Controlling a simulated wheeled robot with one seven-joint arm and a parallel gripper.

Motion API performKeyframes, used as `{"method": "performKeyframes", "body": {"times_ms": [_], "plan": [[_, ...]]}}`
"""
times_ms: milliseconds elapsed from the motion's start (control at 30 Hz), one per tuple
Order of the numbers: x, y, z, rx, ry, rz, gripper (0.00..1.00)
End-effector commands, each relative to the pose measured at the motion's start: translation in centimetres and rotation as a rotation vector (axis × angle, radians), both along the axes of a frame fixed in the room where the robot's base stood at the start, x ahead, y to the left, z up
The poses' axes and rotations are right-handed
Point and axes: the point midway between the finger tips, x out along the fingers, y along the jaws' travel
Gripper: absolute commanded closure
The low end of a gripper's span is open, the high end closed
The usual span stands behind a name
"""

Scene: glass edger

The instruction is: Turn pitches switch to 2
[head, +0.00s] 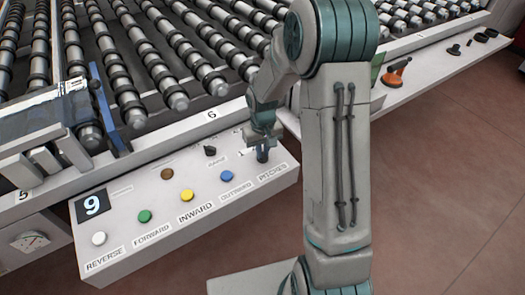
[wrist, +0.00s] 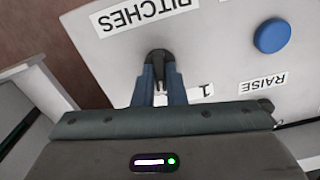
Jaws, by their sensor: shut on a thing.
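The pitches switch is a small black knob (wrist: 158,56) in the wrist view, beside the PITCHES label (wrist: 145,14). My gripper (wrist: 158,75) has its two blue fingers on either side of the knob, shut on it. A "1" mark (wrist: 206,90) shows right of the fingers. No "2" mark can be made out, and the fingers hide part of the knob, so its exact setting is unclear. In the head view my gripper (head: 263,155) points down at the panel's right end, above the PITCHES label (head: 273,173), and covers the switch.
Another black knob (head: 210,151) stands left of my gripper. Rollers (head: 130,70) lie behind. An orange-handled tool (head: 395,74) lies on the ledge at right.

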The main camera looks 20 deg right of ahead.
Motion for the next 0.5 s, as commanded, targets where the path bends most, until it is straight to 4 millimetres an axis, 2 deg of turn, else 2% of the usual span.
{"method": "performKeyframes", "body": {"times_ms": [233, 500], "plan": [[0.08, 0.02, 0.05, 0.000, -0.003, 0.132, 1.00], [0.09, 0.07, 0.08, 0.001, -0.004, 0.194, 1.00]]}}
